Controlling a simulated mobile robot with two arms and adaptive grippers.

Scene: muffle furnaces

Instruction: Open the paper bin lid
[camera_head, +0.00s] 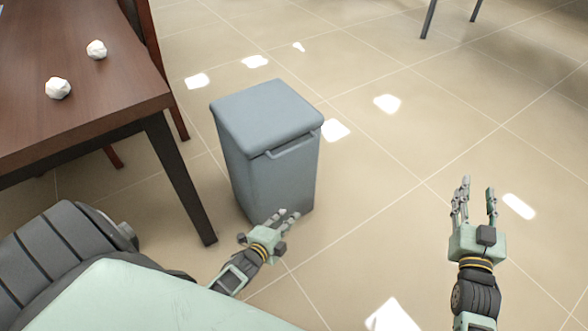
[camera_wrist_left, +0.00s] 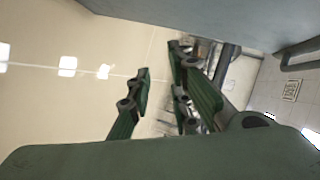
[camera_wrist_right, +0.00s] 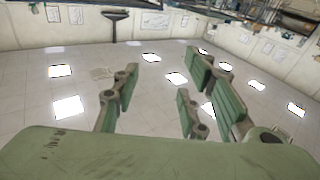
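The paper bin (camera_head: 268,178) is a blue-grey box standing upright on the tiled floor. Its lid (camera_head: 265,112) lies flat and closed on top, with a bar-like handle (camera_head: 292,147) along the front edge. My left gripper (camera_head: 280,217) is low in front of the bin, below the lid; its fingers are spread and empty. In the left wrist view its fingers (camera_wrist_left: 163,88) stand apart, and a grey surface that looks like the bin (camera_wrist_left: 220,18) fills the top. My right gripper (camera_head: 476,192) is open and empty over the floor to the right, also open in its wrist view (camera_wrist_right: 158,90).
A dark wooden table (camera_head: 90,110) stands at the left, close to the bin, with two crumpled white paper balls (camera_head: 58,88) (camera_head: 97,49) on it. A chair (camera_head: 150,40) is behind it. The floor (camera_head: 400,170) right of the bin is clear, with bright light patches.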

